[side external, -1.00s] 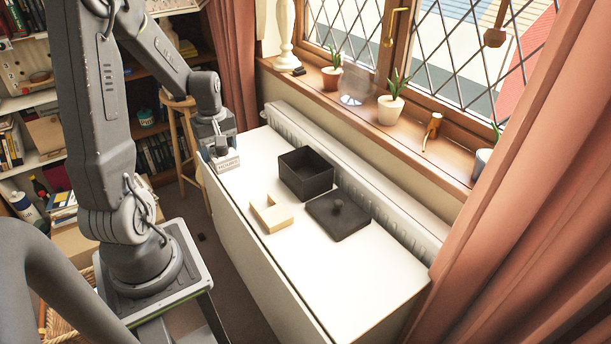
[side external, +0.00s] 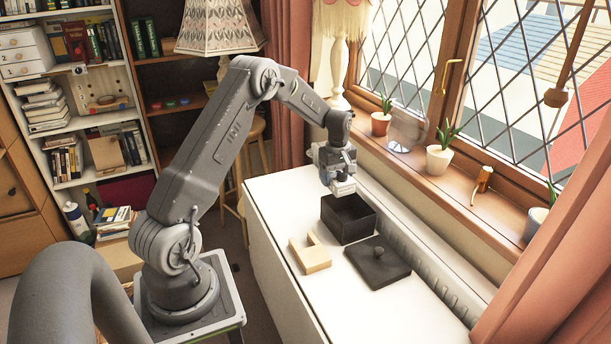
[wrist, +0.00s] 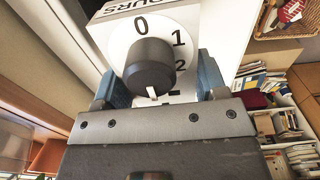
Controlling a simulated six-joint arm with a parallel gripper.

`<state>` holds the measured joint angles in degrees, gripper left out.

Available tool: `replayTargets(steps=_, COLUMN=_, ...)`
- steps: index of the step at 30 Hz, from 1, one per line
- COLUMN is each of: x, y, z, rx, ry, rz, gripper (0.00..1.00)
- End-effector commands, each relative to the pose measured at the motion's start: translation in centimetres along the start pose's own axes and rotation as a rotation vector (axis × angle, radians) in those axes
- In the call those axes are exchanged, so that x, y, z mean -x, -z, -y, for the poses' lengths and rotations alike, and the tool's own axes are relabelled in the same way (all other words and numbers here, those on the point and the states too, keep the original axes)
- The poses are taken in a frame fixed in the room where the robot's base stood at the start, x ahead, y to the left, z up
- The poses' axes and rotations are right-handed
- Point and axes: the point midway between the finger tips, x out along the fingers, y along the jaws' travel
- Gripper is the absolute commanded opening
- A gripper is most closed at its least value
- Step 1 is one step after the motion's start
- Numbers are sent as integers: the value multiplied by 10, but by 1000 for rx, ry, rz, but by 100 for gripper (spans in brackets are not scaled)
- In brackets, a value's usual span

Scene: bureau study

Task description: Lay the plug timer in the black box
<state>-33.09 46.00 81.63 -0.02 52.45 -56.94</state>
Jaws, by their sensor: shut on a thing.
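The plug timer (wrist: 190,22) is a white block with a black dial and printed numbers, seen close in the wrist view. My gripper (side external: 341,180) is shut on it, with a blue-grey finger on either side. In the side view the timer (side external: 343,188) hangs below the fingers, above the table, and overlaps the back rim of the black box (side external: 347,225). The box is open at the top and stands upright. Its inner floor is mostly hidden. The exact gap between timer and box cannot be told.
A black lid (side external: 385,268) with a knob lies in front of the box. Potted plants line the windowsill (side external: 415,165) behind. The white table (side external: 275,215) is clear at the left.

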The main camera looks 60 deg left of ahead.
Motion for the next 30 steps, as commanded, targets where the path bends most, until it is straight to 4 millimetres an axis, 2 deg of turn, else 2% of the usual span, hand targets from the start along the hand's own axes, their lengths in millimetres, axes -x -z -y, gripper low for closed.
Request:
replayTargets(steps=1, x=-5, y=-5, z=-13, rx=-5, ry=1, rz=0, gripper=37)
replayTargets(steps=3, x=-9, y=-9, z=-24, rx=-3, ry=-1, rz=-1, gripper=37)
replayTargets(steps=7, x=-14, y=-14, z=-37, rx=-1, ry=-1, rz=-1, gripper=37)
replayTargets(steps=14, x=-24, y=-15, z=-39, rx=0, ry=-1, rz=0, gripper=37)
replayTargets(steps=24, x=-54, y=-15, z=-39, rx=-1, ry=-1, rz=0, gripper=37)
replayTargets(steps=30, x=-65, y=-15, z=-39, rx=-1, ry=-2, rz=-1, gripper=37)
